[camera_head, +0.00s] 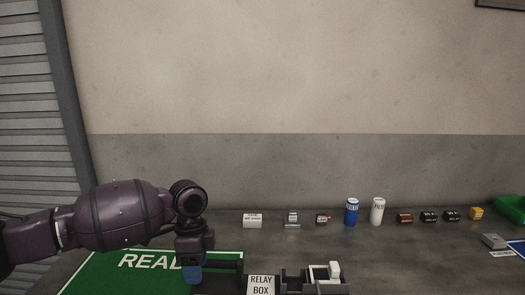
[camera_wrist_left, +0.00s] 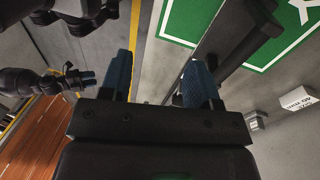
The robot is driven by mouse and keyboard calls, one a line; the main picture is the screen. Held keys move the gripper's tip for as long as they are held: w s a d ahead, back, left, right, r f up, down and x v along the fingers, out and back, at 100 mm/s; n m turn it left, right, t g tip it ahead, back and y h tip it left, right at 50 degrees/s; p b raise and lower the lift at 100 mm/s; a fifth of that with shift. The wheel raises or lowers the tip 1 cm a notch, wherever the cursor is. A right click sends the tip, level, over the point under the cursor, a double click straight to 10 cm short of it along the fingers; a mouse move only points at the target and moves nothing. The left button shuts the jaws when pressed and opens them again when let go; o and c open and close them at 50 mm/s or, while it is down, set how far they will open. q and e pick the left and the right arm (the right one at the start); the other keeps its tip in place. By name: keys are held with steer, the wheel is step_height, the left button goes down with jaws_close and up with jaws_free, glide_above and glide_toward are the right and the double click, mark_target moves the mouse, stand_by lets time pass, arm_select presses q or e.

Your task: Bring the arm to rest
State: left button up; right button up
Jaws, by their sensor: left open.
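My left arm comes in from the left in the head view, and its gripper (camera_head: 193,272) points down over the green mat marked "READ" (camera_head: 95,272), near the relay box holder. In the left wrist view the left gripper (camera_wrist_left: 160,82) shows two blue fingers set well apart, with nothing between them. A dark bar of the holder shows beside the right-hand finger; I cannot tell whether they touch. My other arm (camera_wrist_left: 40,82) shows at the left of the wrist view, its fingers too small to judge.
The relay box sign (camera_head: 261,285) and a dark holder with a white part (camera_head: 334,271) stand at the front of the table. A row of small parts, a blue can (camera_head: 351,212) and a white can (camera_head: 377,211) line the back. A green bin (camera_head: 510,208) is at far right.

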arm_select(q)
steer(key=w+d+r+n+t+h, duration=0.4)
steer(key=w+d+t+h, duration=0.35)
steer(key=d+t, duration=0.45)
steer(key=s+a+f+n+t+y, duration=0.5)
steer(key=s+a+f+n, duration=0.4)
steer(key=s+a+f, duration=0.8)
steer(key=s+a+f+n+g+y, duration=0.1)
steer(key=s+a+f+g, duration=0.1)
steer(key=s+f, duration=0.4)
steer(key=s+a+f+n+g+y, duration=0.1)
steer(key=s+a+f, duration=0.4)
steer(key=s, duration=0.6)
steer(key=shift+a+f+n+g+y, duration=0.3)
steer(key=shift+f+n+g+y, duration=0.2)
steer(key=shift+n, duration=0.2)
steer(key=shift+s, duration=0.1)
